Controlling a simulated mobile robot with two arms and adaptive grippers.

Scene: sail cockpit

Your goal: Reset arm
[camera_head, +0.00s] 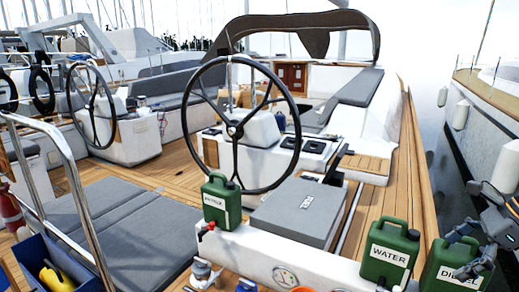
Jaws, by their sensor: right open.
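My right gripper (468,250) is at the lower right edge, its arm coming in from the right. Its dark fingers are spread apart and overlap the green DIESEL can (440,272) in the picture; I cannot tell whether they touch it. The can stands upright, partly hidden by the fingers and cut off by the lower edge. Nothing shows held between the fingers. My left gripper is not in view.
A green WATER can (389,254) stands left of the DIESEL can. Another green can (221,202) stands by the steering wheel (233,130). A grey box (298,211) lies between. Winch (203,273), blue bin (45,265) and steel rail (75,190) are at lower left.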

